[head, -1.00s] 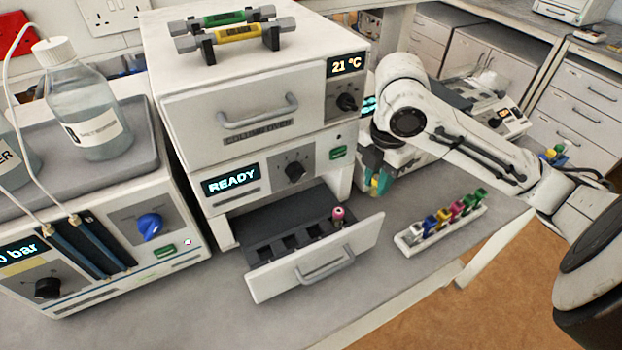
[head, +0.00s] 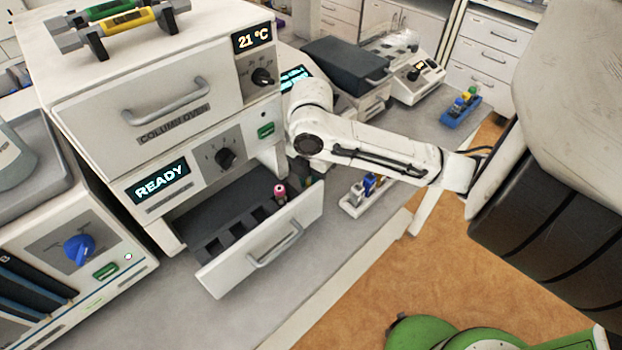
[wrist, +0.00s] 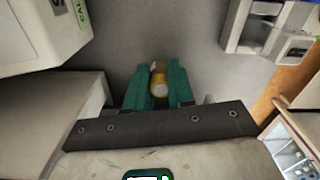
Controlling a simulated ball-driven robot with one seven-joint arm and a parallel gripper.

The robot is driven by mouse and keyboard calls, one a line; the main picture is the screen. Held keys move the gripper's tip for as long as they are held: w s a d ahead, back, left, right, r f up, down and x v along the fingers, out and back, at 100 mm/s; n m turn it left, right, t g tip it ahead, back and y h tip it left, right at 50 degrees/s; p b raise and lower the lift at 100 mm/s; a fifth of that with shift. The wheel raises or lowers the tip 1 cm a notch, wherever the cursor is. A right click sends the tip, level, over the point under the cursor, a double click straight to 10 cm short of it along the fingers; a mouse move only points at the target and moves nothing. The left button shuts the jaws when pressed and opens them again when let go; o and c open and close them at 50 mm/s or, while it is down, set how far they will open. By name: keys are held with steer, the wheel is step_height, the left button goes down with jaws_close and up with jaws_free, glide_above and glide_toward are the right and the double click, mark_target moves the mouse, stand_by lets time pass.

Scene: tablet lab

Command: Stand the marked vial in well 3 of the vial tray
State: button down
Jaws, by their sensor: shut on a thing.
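No mark on the vial can be made out. The vial tray is the dark insert with several square wells in the open drawer (head: 228,275). A pink-capped vial (head: 280,192) stands in its right end. The other visible wells look empty. Well numbers cannot be read.
A white rack (head: 350,208) with coloured vials stands right of the drawer, partly behind my arm. A blue rack (head: 447,120) with vials stands farther back. The column oven (head: 150,110) rises above the drawer. Bare bench lies in front of the drawer.

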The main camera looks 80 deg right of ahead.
steer(key=shift+f, duration=0.15)
steer(key=c, duration=1)
jaws_free()
